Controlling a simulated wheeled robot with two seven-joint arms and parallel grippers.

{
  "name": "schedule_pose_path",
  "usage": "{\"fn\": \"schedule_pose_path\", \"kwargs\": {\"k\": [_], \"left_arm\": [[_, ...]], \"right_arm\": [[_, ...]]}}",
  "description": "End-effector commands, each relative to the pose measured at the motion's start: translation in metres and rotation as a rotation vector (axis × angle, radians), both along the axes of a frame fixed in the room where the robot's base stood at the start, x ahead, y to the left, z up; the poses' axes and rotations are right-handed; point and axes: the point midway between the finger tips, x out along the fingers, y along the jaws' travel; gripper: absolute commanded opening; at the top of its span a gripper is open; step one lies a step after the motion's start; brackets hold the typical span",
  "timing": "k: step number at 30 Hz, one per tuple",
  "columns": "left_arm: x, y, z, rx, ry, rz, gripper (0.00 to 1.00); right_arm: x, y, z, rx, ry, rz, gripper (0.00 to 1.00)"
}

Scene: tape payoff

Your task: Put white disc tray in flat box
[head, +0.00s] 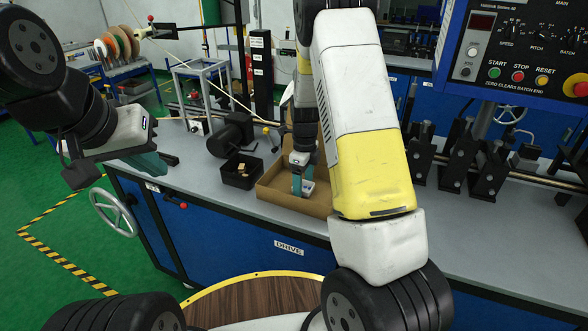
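The flat box (285,201) is an open brown cardboard box on the grey bench. My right arm hides its right part. My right gripper (303,188) points down inside the box outline, with teal fingers. A small pale patch shows at its fingertips; I cannot tell whether it is the white disc tray or part of the gripper. I cannot make out the white disc tray for certain elsewhere. My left gripper (152,166) is at the bench's left end, away from the box, with teal fingers seen from the side. Whether either gripper is open is unclear.
A black bin (240,181) with small brownish items stands just left of the box. A dark motor-like unit (231,135) is behind it. A control panel (515,60) and black clamps on a rail (490,172) are at the right. The front of the bench is clear.

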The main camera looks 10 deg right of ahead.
Motion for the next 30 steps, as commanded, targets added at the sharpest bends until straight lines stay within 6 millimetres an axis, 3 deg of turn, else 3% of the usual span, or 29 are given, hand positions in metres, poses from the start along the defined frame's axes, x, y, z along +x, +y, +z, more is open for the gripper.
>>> {"fn": "schedule_pose_path", "kwargs": {"k": [10, 21, 30], "left_arm": [[0.000, 0.000, 0.000, 0.000, 0.000, 0.000, 0.00], [0.000, 0.000, 0.000, 0.000, 0.000, 0.000, 0.00], [0.000, 0.000, 0.000, 0.000, 0.000, 0.000, 0.00]], "right_arm": [[0.001, 0.000, 0.011, 0.000, -0.004, 0.001, 0.72], [0.001, 0.000, 0.087, 0.001, -0.006, 0.000, 0.72], [-0.001, 0.000, 0.123, 0.003, -0.003, 0.007, 0.72]]}}
